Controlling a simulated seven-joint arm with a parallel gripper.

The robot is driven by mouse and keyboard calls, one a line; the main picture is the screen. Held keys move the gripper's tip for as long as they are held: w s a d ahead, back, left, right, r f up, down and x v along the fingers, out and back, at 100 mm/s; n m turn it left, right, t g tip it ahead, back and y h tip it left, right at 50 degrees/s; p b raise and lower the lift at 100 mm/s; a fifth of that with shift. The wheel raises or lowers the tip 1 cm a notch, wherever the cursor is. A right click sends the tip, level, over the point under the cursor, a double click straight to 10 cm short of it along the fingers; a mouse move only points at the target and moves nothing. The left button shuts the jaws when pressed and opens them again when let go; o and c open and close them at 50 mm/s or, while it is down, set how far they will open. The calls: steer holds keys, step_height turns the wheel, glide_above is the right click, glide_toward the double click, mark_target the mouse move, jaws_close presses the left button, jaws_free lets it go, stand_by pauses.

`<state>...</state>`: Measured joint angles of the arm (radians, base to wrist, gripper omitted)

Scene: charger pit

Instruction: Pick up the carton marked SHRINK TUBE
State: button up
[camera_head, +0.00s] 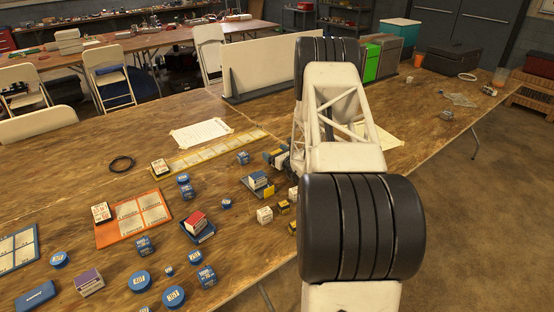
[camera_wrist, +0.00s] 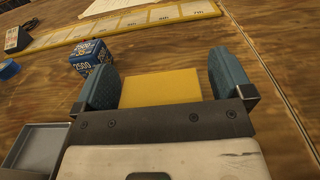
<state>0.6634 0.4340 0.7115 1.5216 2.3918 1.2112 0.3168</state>
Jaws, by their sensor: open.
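I cannot read SHRINK TUBE on any carton in these views. My gripper (camera_wrist: 165,82) has two blue-grey fingers, set apart. A plain yellow carton (camera_wrist: 162,88) shows between them, with no lettering visible on the face I see; its lower edge is hidden by the gripper's dark bar. I cannot tell whether either finger touches it. In the head view my gripper (camera_head: 277,156) is low over the table, partly hidden by my arm. A blue box with white lettering (camera_wrist: 90,57) stands just left of the left finger in the wrist view.
A grey tray (camera_wrist: 40,146) lies at the lower left of the wrist view. A yellow strip with pale squares (camera_wrist: 118,24) runs behind. In the head view, a tray with a red-topped carton (camera_head: 196,222), a purple-topped carton (camera_head: 88,282) and several blue tins and boxes lie to the left.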

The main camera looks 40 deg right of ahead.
steer(key=c, duration=1)
steer(key=shift+r, duration=0.1)
steer(key=shift+r, duration=4.9)
